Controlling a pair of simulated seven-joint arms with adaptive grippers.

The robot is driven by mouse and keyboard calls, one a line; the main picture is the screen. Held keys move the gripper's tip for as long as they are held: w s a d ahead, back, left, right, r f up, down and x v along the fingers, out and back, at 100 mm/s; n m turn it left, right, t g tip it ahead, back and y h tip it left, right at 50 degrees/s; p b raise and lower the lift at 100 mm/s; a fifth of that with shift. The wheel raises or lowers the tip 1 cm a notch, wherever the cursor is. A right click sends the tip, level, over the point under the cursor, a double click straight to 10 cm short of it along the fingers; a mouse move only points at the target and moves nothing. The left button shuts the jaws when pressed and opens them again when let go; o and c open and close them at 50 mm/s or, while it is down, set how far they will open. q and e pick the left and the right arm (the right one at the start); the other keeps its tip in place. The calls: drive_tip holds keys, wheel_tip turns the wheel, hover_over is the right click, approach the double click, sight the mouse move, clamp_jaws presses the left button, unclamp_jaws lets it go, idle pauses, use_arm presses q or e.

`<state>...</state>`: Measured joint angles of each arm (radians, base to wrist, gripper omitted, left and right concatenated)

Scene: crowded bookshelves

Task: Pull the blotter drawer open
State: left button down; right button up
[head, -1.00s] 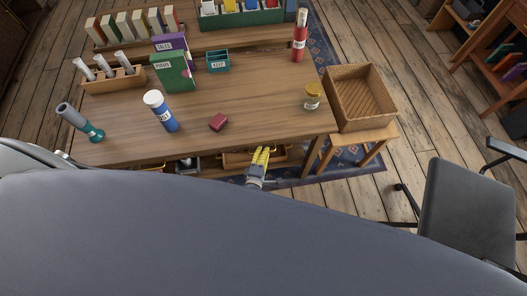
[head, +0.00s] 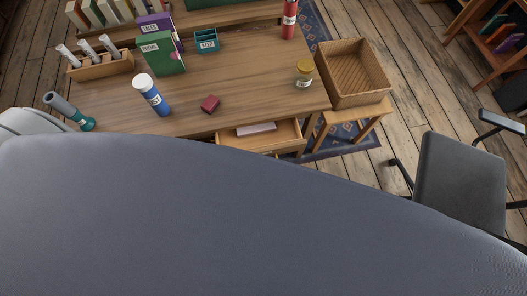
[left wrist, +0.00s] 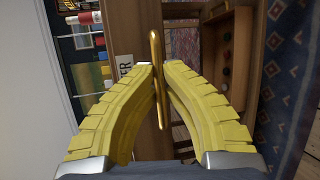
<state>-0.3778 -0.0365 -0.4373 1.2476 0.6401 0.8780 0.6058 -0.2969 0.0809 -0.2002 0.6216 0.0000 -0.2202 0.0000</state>
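In the head view a wooden drawer (head: 261,139) stands out from under the desk's front edge. A pale flat block (head: 256,129) lies inside it. In the left wrist view the yellow fingers of my left gripper (left wrist: 159,70) are closed in on a gold bar handle (left wrist: 156,85), one finger on each side. A label (left wrist: 125,64) beside the handle shows only its last letters, "TER". In the head view my left gripper is hidden behind my own body. My right gripper is in neither view.
On the desk (head: 250,75) are a dark red block (head: 210,103), a blue bottle (head: 151,94), a jar (head: 304,73) and a green book (head: 162,53). A wicker basket (head: 353,73) stands on a stool at right. A grey chair (head: 459,183) stands further right.

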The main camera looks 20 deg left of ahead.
use_arm(q)
drive_tip(key=shift+d, duration=0.2)
drive_tip(key=c, duration=1.5)
unclamp_jaws()
drive_tip(key=shift+a, duration=0.1)
